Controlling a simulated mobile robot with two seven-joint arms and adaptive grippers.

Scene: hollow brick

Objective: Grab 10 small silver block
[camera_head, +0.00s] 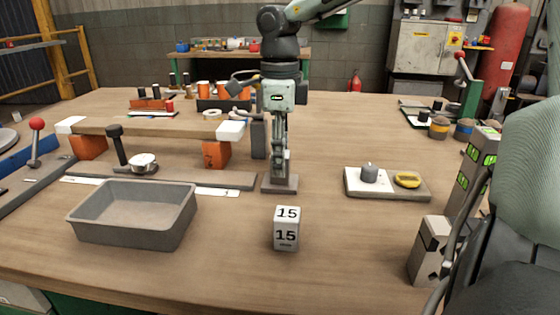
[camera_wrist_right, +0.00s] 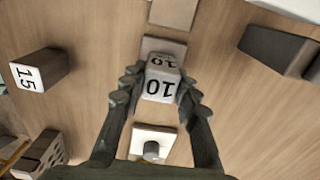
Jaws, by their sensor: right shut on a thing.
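My right gripper (camera_head: 280,170) reaches straight down to a small grey plate (camera_head: 280,187) at the middle of the table. In the right wrist view, the right gripper (camera_wrist_right: 160,90) is shut on a small silver block (camera_wrist_right: 161,82) marked 10, with one finger at each side. The grey plate shows just beyond the block (camera_wrist_right: 164,45). I cannot tell whether the block touches the plate. In the head view I cannot make the block out from the fingers. My left gripper is not in view.
A silver block marked 15 (camera_head: 287,228) stands nearer to me. An empty grey tray (camera_head: 130,225) lies at left. A scale (camera_head: 415,193) with a grey cylinder (camera_head: 369,173) is at right. A beam on orange supports (camera_head: 217,154) stands left of the gripper. The front middle-right is clear.

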